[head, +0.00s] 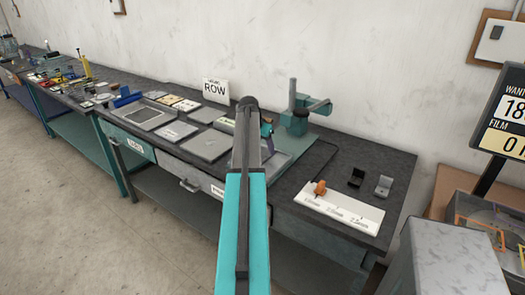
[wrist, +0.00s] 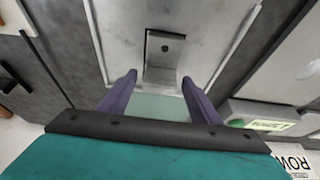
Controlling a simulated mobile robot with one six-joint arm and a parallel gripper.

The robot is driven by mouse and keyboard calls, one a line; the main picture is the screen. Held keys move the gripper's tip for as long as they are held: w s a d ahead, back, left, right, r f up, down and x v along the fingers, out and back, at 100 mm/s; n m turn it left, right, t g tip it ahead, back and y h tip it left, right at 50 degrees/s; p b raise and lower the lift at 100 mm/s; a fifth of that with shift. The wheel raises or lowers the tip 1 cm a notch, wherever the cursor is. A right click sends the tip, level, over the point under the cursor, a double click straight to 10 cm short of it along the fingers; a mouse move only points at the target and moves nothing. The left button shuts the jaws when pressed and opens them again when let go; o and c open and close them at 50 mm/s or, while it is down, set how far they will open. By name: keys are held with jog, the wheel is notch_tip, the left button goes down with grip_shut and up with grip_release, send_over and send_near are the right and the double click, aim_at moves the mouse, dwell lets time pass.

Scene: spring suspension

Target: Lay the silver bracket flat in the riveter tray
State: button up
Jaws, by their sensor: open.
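The silver bracket (wrist: 164,54), an L-shaped piece with a hole, rests on a pale metal tray (wrist: 208,20) with raised side rims in the wrist view. Its holed face looks up at the camera; whether it lies fully flat I cannot tell. My gripper (wrist: 160,78) is open, its two purple fingers apart at the near end of the bracket, one to each side. No grip on it shows. In the head view my gripper (head: 267,140) is mostly behind my teal arm, which hides the bracket and most of the tray. The green riveter (head: 296,120) stands just behind.
A black bracket (head: 356,177) and a grey bracket (head: 383,186) stand on the bench at right, behind a white labelled board (head: 343,215) with an orange piece. Flat plates and trays (head: 207,145) lie left.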

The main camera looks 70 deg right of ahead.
jog(key=b+v, duration=0.2)
jog(key=v, duration=0.9)
jog(key=shift+s, duration=0.1)
dwell(0.6)
